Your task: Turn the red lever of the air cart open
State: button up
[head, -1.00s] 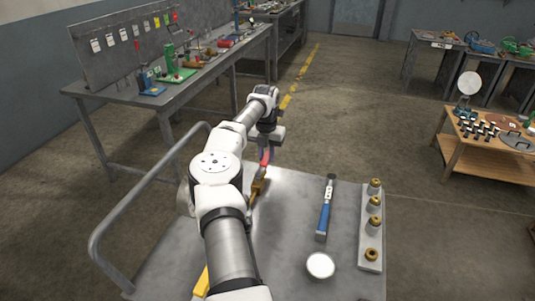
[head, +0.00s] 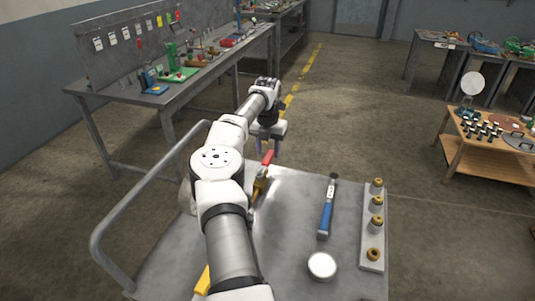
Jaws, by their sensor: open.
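The red lever (head: 268,158) stands at the far edge of the grey air cart (head: 290,220), on top of a brass valve (head: 260,184). My gripper (head: 268,149) is open at the far end of the cart, close to the lever's end. Its fingers point down, and the lever shows between or just in front of them. I cannot tell whether they touch it. My arm hides part of the cart's left side and part of the yellow pipe (head: 203,281) leading towards the valve.
A workbench (head: 165,92) stands at the back left, a wooden table (head: 488,160) at right.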

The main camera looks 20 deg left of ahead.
aim_at(267, 156)
notch_tip(267, 156, up, 12)
jog(key=b, duration=0.1)
dwell(0.5)
